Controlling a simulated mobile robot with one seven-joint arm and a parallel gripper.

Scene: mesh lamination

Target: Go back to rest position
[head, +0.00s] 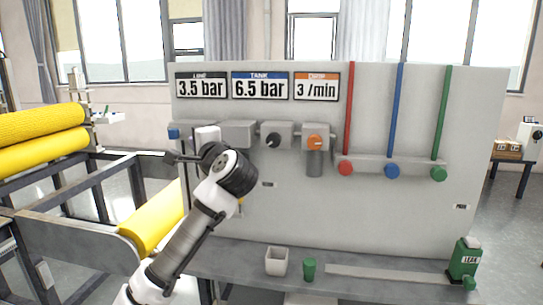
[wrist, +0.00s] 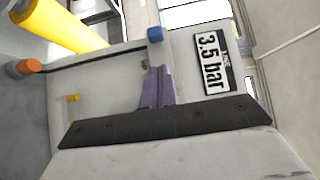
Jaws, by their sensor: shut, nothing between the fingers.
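My gripper (wrist: 157,70) shows in the wrist view as two purple fingers pressed together, with nothing between them, beyond a dark bar. They point toward the left end of the grey panel (wrist: 108,90), near the 3.5 bar sign (wrist: 212,60). In the head view my arm reaches up from the bottom left to the front of the panel's left side (head: 330,220). My wrist hides part of the fittings there, and the fingertips are hard to make out. The gap between fingers and panel cannot be told.
A regulator with an orange cap (head: 315,143) and red (head: 345,168), blue (head: 392,171) and green knobs (head: 438,174) stand out from the panel. Yellow rolls (head: 45,123) are at left.

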